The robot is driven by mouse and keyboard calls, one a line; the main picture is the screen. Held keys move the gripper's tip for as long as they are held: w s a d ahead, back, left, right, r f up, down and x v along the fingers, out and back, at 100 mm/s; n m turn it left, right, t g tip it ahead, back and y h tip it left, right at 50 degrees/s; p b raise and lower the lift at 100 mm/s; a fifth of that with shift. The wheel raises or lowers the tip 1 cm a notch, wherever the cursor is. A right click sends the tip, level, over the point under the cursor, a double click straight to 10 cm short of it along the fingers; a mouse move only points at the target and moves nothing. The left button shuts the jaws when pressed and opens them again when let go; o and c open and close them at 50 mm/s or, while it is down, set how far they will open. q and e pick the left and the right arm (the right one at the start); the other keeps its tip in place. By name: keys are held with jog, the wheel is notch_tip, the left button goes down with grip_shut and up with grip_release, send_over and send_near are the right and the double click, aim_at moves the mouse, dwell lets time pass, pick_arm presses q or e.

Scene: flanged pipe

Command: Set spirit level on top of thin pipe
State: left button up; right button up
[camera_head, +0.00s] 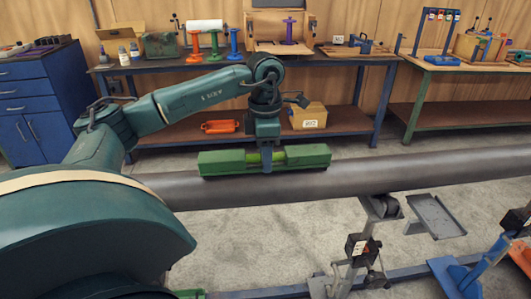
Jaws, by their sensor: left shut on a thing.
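The spirit level (305,156) is a green bar with a lighter yellow-green middle. It lies along the top of the thin pipe (400,174), a long grey pipe running across the view, and looks to be touching it or very close to it. My left gripper (266,165) comes down from above and is shut on the middle of the spirit level. My left arm covers the pipe's left end. My right gripper is not in view.
Pipe stands with a grey tray (436,215) are under and in front of the pipe. A workbench (340,56) with spools and boxes stands behind, a blue cabinet (35,105) at the left. Concrete floor shows between.

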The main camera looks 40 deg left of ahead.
pick_arm(q)
jog(key=o, duration=1.3)
jog(key=shift+o, duration=0.4)
jog(key=shift+r+p, duration=3)
jog(key=shift+r, duration=0.55)
jog(key=shift+s, duration=0.1)
